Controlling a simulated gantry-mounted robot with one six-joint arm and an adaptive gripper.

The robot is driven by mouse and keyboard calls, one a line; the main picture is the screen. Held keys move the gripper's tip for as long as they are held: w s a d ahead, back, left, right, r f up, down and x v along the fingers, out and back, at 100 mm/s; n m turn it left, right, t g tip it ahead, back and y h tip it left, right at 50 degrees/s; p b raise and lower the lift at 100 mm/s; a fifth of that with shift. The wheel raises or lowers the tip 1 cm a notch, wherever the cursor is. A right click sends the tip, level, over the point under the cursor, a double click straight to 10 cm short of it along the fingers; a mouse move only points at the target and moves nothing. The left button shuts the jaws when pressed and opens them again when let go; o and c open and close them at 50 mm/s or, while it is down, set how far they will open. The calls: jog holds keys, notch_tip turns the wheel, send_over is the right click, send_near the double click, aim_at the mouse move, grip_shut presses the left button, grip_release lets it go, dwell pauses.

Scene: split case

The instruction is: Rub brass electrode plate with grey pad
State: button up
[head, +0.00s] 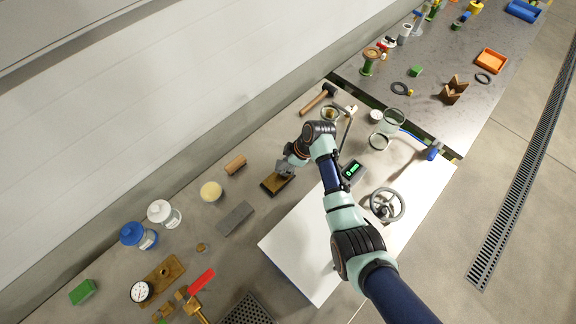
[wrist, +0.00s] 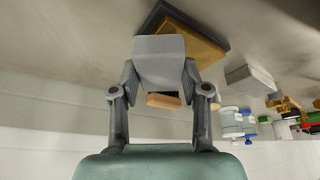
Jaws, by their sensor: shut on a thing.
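The brass electrode plate (head: 274,184) lies on a dark base on the grey bench, left of my gripper in the head view. It also shows in the wrist view (wrist: 202,45), partly hidden behind the held pad. My gripper (head: 289,164) is shut on the grey pad, a grey block (wrist: 159,65) between the two fingers in the wrist view. In the head view the pad (head: 285,169) is small and partly covered by the fingers. It is at the plate's upper right part; I cannot tell whether it touches the brass.
A white panel with a handwheel (head: 387,204) lies to the right. A hammer (head: 318,98) lies behind. Jars (head: 160,212) stand at far left.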

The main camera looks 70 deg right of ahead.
jog(key=shift+w+a+r+p, duration=0.15)
jog(key=shift+r+p, duration=0.2)
jog(key=shift+r, duration=0.25)
jog(key=shift+r+p, duration=2.1)
jog(key=shift+r, duration=0.25)
